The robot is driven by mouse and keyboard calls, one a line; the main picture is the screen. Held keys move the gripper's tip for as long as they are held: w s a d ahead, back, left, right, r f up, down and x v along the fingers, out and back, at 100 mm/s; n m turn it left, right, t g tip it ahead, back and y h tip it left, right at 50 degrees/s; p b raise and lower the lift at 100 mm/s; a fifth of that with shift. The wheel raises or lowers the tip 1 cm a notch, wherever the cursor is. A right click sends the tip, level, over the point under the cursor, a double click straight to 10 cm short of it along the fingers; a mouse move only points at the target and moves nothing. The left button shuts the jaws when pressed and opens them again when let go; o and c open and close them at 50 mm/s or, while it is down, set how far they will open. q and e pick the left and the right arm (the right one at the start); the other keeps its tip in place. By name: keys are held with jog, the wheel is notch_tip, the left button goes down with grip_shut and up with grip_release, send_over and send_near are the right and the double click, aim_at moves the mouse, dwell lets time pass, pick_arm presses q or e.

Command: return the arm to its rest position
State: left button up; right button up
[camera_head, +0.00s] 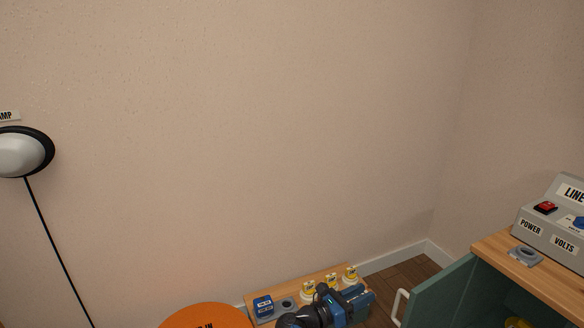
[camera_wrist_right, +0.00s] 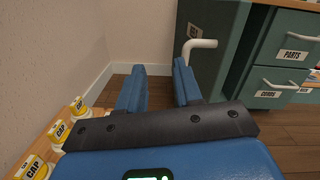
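My right gripper (camera_head: 352,298) shows at the bottom of the head view, blue and black, in front of a low wooden shelf. In the right wrist view its two blue fingers (camera_wrist_right: 158,90) stand apart with nothing between them, only floor and a cabinet beyond. My left gripper is in neither view.
A teal cabinet door (camera_head: 436,296) with a white handle (camera_wrist_right: 198,46) stands open at right. Labelled drawers (camera_wrist_right: 281,80) are beyond.

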jog(key=s+a+r+n+t+y+p, duration=0.1)
jog(key=a+r+n+t+y, duration=0.15)
jog(key=r+n+t, duration=0.6)
jog(key=s+a+r+n+t+y+p, duration=0.15)
jog(key=r+n+t+y, duration=0.35)
jog(key=n, duration=0.7)
jog(key=s+d+f+n+g+y+p, duration=0.1)
jog(key=s+d+n+y+p, duration=0.2)
jog(key=s+n, duration=0.7)
jog(key=s+d+n+g+y+p, duration=0.1)
jog(key=s+n+y+p, duration=0.3)
jog(key=s+n, duration=0.65)
jog(key=s+d+f+n+g+y+p, duration=0.15)
jog(key=s+n+y+p, duration=0.35)
jog(key=s, duration=0.9)
notch_tip(320, 180, up, 39)
jog(key=h+p, duration=0.2)
jog(key=p, duration=3.4)
jog(key=shift+d+f+n, duration=0.15)
jog(key=shift+d+n, duration=0.15)
jog(key=shift+d, duration=0.1)
jog(key=shift+d, duration=0.1)
